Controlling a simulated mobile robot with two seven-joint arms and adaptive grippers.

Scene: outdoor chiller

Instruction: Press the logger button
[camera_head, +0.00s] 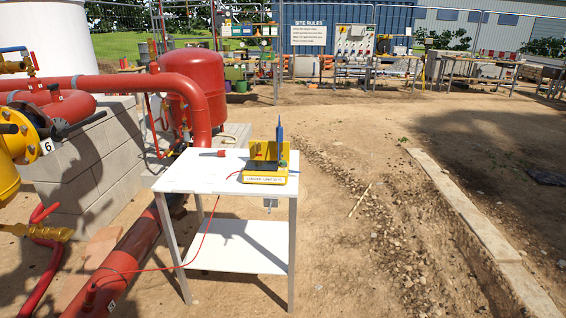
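A red cable (205,235) runs from the logger's left side over the table's front edge and down to the red pipe. Neither of my grippers is in view.
A small red object (221,153) lies near the table's back edge. The table has a lower white shelf (238,247). Red pipes (125,262) and a block wall (95,165) stand at the left. Open dirt lies right of the table, with a concrete kerb (465,205) beyond.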

